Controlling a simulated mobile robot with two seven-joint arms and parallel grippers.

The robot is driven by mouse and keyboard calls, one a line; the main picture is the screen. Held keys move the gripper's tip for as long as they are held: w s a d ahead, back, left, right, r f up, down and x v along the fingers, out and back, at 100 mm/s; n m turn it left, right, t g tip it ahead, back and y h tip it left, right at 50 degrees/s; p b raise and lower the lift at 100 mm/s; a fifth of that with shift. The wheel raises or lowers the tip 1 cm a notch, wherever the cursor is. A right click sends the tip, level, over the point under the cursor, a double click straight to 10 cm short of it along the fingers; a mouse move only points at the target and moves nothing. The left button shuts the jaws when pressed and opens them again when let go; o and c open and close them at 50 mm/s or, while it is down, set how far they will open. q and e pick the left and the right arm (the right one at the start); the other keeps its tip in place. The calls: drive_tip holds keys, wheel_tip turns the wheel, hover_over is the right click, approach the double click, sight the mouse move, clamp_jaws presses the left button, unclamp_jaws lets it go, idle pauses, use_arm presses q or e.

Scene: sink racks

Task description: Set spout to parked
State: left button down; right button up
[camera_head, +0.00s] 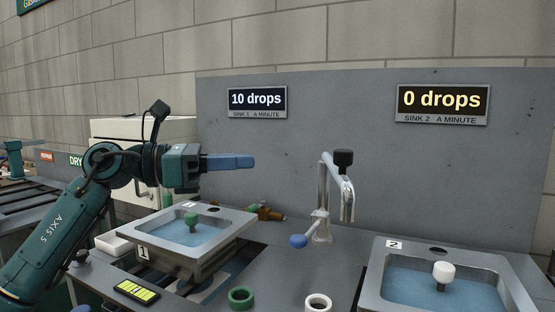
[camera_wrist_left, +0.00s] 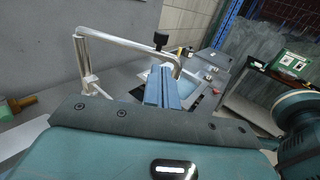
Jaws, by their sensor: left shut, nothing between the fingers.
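The chrome spout (camera_head: 341,181) stands on a post between the two sinks, with a black knob (camera_head: 343,158) on top and a downturned outlet. From the post its arm runs forward and slightly right in the head view. A lever with a blue end (camera_head: 299,241) sticks out left at its base. My left gripper (camera_head: 252,161) is shut and empty, its blue fingers pointing right, left of the spout at about knob height. In the left wrist view the fingers (camera_wrist_left: 163,88) appear below the spout's arm (camera_wrist_left: 126,42), near its bent end; no contact is visible. My right gripper is not in view.
Sink 1 (camera_head: 234,231) with a green plug is at left, under my left arm. Sink 2 (camera_head: 370,294) with a white plug is at right. A grey panel (camera_head: 350,110) stands behind; its signs read 10 drops and 0 drops. Green (camera_head: 241,291) and white (camera_head: 318,298) rings lie in front.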

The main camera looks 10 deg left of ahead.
sight(334, 171)
use_arm(q)
drive_tip(key=p+x, duration=0.1)
drive_tip(key=x, duration=1.2)
drive_tip(key=shift+d, duration=0.25)
drive_tip(key=shift+w+r, duration=0.1)
